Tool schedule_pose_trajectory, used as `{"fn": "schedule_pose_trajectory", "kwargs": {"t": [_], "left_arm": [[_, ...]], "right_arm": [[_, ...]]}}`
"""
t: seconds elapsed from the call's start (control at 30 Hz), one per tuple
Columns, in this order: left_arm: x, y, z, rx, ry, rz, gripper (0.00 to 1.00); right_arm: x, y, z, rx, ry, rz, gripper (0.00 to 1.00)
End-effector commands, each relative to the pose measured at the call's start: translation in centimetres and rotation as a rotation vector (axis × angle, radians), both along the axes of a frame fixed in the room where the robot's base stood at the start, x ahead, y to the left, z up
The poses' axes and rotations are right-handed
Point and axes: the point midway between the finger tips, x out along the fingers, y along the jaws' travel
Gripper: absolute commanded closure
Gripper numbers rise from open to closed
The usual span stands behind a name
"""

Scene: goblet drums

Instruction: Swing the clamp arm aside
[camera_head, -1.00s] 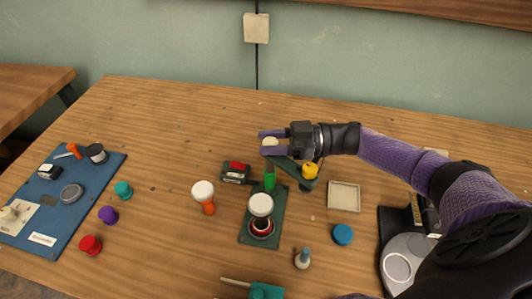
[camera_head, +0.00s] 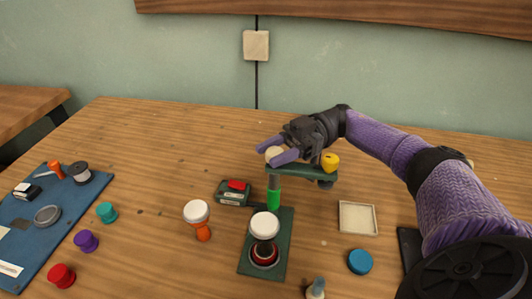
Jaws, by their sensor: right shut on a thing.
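A white-topped drum (camera_head: 265,225) with a dark red foot stands upright on the plate, clear of the arm. My left gripper is out of view.
An orange-footed drum (camera_head: 197,212) and a dark box with a red top (camera_head: 233,192) stand left of the plate. A square cream tray (camera_head: 358,218) and blue disc (camera_head: 360,262) lie right. A blue mat (camera_head: 45,222) with parts lies far left. The table's back is clear.

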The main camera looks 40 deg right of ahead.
Motion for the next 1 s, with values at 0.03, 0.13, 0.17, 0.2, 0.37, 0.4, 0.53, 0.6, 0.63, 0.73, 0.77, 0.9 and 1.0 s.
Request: {"fn": "schedule_pose_trajectory", "kwargs": {"t": [0.03, 0.13, 0.17, 0.2, 0.37, 0.4, 0.53, 0.6, 0.63, 0.73, 0.77, 0.9, 1.0], "left_arm": [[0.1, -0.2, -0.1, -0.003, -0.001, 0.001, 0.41], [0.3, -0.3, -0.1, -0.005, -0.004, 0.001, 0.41], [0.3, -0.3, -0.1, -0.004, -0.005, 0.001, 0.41], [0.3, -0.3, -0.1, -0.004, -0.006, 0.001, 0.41], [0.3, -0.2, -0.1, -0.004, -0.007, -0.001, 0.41], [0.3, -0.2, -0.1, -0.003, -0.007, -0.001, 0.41], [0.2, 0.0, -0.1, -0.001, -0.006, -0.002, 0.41], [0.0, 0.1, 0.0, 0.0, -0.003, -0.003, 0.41], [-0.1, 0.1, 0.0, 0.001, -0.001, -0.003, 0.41], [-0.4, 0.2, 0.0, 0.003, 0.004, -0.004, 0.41], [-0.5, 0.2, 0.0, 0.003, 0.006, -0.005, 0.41], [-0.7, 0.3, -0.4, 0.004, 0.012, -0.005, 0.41], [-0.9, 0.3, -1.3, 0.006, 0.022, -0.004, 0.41]], "right_arm": [[-0.1, 0.0, -0.1, -0.001, 0.002, 0.003, 1.0], [-0.1, 0.0, -0.1, -0.001, 0.002, 0.005, 1.0], [-0.1, 0.0, -0.1, -0.001, 0.002, 0.005, 1.0], [-0.1, 0.0, -0.1, -0.001, 0.002, 0.005, 1.0], [-0.1, 0.0, -0.1, 0.0, 0.001, 0.005, 1.0], [-0.1, 0.0, -0.1, 0.0, 0.001, 0.005, 0.51], [-0.1, 0.0, -0.1, 0.0, 0.001, 0.004, 0.23], [-0.1, 0.0, 0.0, 0.0, 0.0, 0.004, 0.2], [-0.1, 0.0, 0.0, 0.0, 0.0, 0.004, 0.2], [-0.1, 0.0, 0.0, 0.0, 0.0, 0.003, 0.2], [-0.1, -0.1, 0.0, 0.0, 0.0, 0.003, 0.2], [0.0, -1.1, -0.2, 0.0, -0.001, 0.0, 0.2], [-0.1, -3.0, -0.4, 0.001, -0.001, -0.003, 0.2]]}}
